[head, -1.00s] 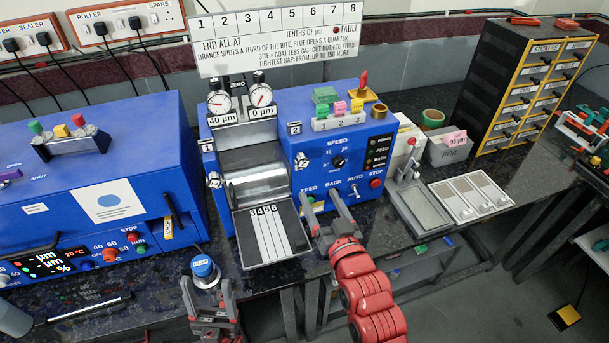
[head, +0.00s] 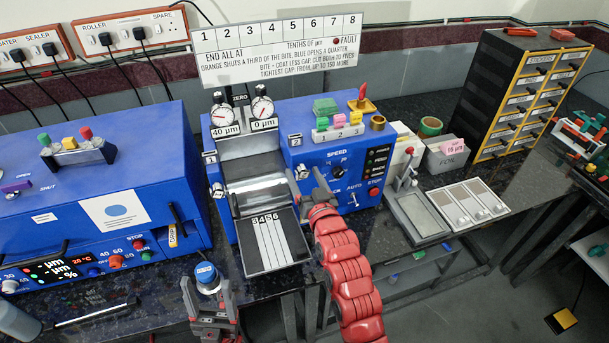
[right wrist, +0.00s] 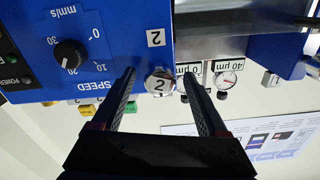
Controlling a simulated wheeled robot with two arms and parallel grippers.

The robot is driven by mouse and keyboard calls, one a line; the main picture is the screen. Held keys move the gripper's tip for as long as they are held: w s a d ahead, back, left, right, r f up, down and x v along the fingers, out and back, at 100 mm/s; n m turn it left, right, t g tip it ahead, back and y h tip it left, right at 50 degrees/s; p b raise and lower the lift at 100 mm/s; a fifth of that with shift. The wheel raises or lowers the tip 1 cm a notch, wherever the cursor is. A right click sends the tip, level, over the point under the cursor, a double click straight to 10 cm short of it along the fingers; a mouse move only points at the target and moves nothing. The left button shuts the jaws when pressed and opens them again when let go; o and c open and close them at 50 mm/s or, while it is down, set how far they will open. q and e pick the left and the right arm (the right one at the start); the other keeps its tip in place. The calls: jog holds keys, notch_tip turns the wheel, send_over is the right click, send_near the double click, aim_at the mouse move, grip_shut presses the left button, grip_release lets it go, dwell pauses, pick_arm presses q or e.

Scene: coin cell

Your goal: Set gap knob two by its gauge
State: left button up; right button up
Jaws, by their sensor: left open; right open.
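Gap knob two (right wrist: 160,84), a silver knob marked 2, sits on the front of the blue coater (head: 330,140). In the head view the knob (head: 301,172) is partly hidden by my right gripper (head: 306,177). In the right wrist view my right gripper (right wrist: 158,78) is open, with a finger on either side of the knob; contact is not clear. The gauge above the 0 µm label (head: 262,107) and the gauge above the 40 µm label (head: 221,116) stand over the roller; their needles are too small to read. My left gripper (head: 206,286) is open around the blue-capped jar (head: 206,274).
Knob one (head: 217,190) is left of the roller. The speed knob (head: 338,171) and switches lie right of knob two. A slotted tray (head: 277,261) juts out in front. A sign (head: 277,50) stands behind. A blue sealer box (head: 90,180) fills the left.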

grip_shut()
jog(key=shift+f, duration=0.1)
